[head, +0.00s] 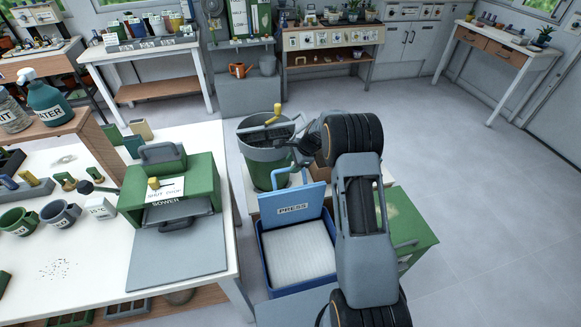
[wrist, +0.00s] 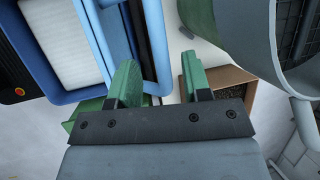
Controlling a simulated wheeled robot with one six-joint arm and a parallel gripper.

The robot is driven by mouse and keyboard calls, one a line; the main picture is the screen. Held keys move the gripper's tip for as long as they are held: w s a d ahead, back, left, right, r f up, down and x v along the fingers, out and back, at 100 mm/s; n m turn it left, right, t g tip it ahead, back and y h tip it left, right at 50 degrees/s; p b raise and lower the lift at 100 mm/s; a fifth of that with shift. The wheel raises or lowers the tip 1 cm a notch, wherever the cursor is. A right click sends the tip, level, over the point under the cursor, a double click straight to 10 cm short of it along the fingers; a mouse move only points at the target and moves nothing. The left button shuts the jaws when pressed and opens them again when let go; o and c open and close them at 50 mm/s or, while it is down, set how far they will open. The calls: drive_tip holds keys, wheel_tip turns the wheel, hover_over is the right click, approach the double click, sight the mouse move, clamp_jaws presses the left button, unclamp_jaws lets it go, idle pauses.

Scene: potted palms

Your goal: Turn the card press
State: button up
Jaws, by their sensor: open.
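The card press is a blue box (head: 265,262) with a white ribbed pad (head: 300,252) inside and a blue lid marked PRESS (head: 292,209) standing raised at its back. Its blue rim (wrist: 88,35) and white pad (wrist: 60,40) fill the upper left of the wrist view. My gripper (head: 289,155) is above and behind the lid, beside a grey-green bucket.
The bucket (head: 265,155) with a yellow handle (head: 272,115) stands behind the press; its rim shows in the wrist view (wrist: 265,60). A brown box (wrist: 235,92) lies near the right finger. A green SOWER machine (head: 200,190) stands on the left table. Open floor lies to the right.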

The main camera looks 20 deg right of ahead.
drive_tip(key=shift+x, duration=1.25)
drive_tip(key=shift+c, duration=0.2)
clamp_jaws()
